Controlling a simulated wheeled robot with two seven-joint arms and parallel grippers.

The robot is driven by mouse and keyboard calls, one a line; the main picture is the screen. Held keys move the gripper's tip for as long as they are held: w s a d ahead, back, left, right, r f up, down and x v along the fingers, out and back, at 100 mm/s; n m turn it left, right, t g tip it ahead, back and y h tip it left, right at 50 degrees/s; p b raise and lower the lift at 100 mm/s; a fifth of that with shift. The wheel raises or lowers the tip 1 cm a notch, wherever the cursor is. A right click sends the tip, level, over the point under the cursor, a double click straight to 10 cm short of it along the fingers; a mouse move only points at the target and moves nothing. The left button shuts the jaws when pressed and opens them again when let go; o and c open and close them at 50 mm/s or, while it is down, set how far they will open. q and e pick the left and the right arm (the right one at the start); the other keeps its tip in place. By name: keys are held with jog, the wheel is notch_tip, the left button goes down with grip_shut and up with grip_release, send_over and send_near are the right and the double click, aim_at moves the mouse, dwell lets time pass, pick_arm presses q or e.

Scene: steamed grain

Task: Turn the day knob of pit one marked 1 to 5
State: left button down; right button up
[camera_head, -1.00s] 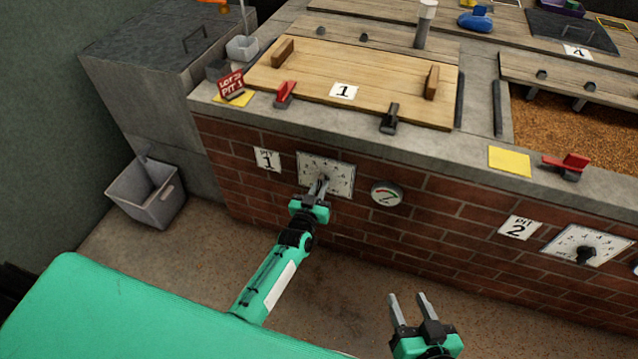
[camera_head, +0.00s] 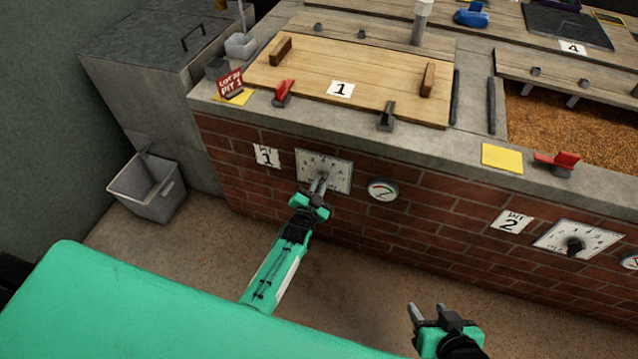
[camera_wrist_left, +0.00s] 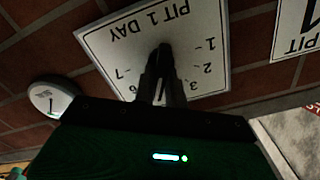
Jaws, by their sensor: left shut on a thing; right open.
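The pit one day dial (camera_head: 338,172) is a white plate on the brick wall, to the right of the PIT 1 label (camera_head: 266,156). In the left wrist view the plate (camera_wrist_left: 112,45) appears upside down, reads PIT 1 DAY and shows 1, 2, 3, 6 and 7. My left gripper (camera_head: 321,180) is at the dial, shut on the day knob (camera_wrist_left: 163,55). The knob is mostly hidden between the fingers, and so are the middle numbers, so I cannot read its setting. My right gripper (camera_head: 428,312) is open and empty, low at the front.
A round gauge (camera_head: 382,191) is just right of the dial; it also shows in the left wrist view (camera_wrist_left: 50,100). The pit two dial (camera_head: 590,239) is farther right. Above are a wooden lid (camera_head: 300,75) and a red clamp (camera_head: 283,92).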

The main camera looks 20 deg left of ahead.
pick_arm(q)
jog(key=shift+f, duration=0.1)
dwell(0.3)
jog(key=c, duration=1.4)
grip_release()
jog(key=shift+c, duration=0.2)
jog(key=s+p, duration=0.2)
jog(key=s, duration=1.2)
jog(key=shift+a, duration=0.25)
pick_arm(e)
jog(key=s+d+g, duration=0.1)
jog(key=s+d+g+h, duration=0.1)
jog(key=d, duration=0.1)
jog(key=s+d+r+g, duration=0.1)
jog(key=shift+d+m+h, duration=0.3)
jog(key=shift+h, duration=0.1)
